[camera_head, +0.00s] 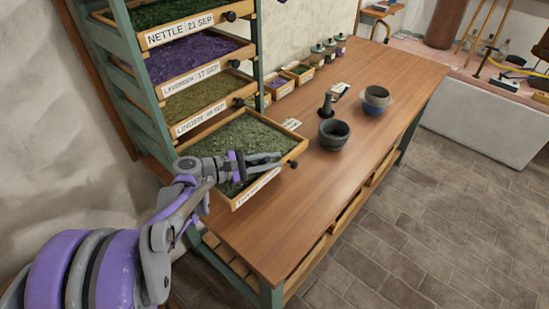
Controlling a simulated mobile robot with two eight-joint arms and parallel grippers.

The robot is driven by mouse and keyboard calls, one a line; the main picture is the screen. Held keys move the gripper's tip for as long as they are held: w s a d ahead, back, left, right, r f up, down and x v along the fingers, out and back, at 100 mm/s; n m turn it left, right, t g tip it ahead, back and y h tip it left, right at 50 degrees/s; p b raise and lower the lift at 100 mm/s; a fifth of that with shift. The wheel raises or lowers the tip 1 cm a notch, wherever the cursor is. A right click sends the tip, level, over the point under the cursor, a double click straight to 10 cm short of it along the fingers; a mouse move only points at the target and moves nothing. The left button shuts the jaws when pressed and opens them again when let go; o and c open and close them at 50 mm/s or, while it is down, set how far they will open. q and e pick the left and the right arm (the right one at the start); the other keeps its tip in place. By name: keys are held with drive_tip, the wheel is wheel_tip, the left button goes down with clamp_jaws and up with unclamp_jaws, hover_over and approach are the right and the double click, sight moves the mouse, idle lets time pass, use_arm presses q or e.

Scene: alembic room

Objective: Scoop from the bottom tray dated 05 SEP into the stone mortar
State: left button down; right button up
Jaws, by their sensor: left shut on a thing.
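The bottom tray (289,157) is pulled out of the rack over the wooden table and holds dried green herb. The label (258,188) on its front is too small and oblique to read. My left gripper (278,160) reaches over this tray, with its fingers above the herb near the front rim and dark knob. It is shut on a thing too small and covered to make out. The dark stone mortar (334,136) stands upright on the table to the right of the tray, apart from my gripper. My right gripper is not in view.
Above are trays labelled Linden (205,120), Lavender (190,85) and Nettle (180,33). A bowl with a blue base (374,109), a dark upright tool (327,106), small boxes (279,90) and jars (329,51) stand farther back. The table's front right (300,210) is clear.

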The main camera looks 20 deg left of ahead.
use_arm(q)
drive_tip(key=shift+s+f, duration=0.1)
drive_tip(key=shift+f, duration=0.05)
drive_tip(key=shift+a+r+p, duration=0.1)
drive_tip(key=shift+r+p, duration=0.75)
drive_tip(key=shift+r, duration=0.4)
wheel_tip(320, 180, up, 4)
drive_tip(key=shift+f+p, duration=0.2)
drive_tip(key=shift+p, duration=0.9)
